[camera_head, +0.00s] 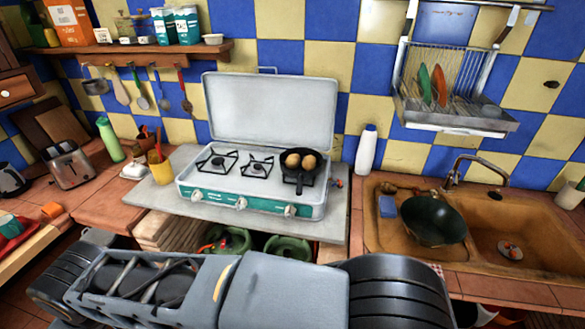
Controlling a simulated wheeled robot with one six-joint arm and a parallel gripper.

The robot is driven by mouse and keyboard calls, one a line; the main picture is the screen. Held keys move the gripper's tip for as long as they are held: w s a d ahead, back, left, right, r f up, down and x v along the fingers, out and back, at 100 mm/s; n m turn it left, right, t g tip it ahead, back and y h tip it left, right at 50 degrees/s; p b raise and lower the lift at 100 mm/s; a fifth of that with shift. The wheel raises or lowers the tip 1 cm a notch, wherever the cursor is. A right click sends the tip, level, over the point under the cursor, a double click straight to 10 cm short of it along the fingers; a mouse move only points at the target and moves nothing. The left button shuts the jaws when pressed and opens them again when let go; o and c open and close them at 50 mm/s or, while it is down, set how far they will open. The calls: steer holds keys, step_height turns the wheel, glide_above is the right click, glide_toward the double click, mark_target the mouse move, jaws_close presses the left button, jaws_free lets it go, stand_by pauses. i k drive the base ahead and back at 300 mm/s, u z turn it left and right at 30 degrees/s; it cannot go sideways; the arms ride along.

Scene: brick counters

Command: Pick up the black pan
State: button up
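A small black pan (301,172) sits on the right burner of the camping stove (252,197). Its handle points toward the front of the stove. Two brown, egg-like round items (301,161) lie in it and cover much of its inside. A larger dark, wok-like pan (434,220) rests in the sink at the right. My grey arm links cross the bottom of the view, in front of the counter. My gripper is not visible, so its opening and anything in it cannot be seen.
The stove's lid (270,110) stands open behind the burners. A white bottle (366,150) stands right of the stove, and a yellow utensil cup (160,167) stands left. A dish rack (455,95) hangs above the sink (490,225). The other two burners are empty.

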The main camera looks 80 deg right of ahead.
mark_target(299, 174)
steer(key=z, duration=0.8)
steer(key=i, duration=0.95)
steer(key=z, duration=1.05)
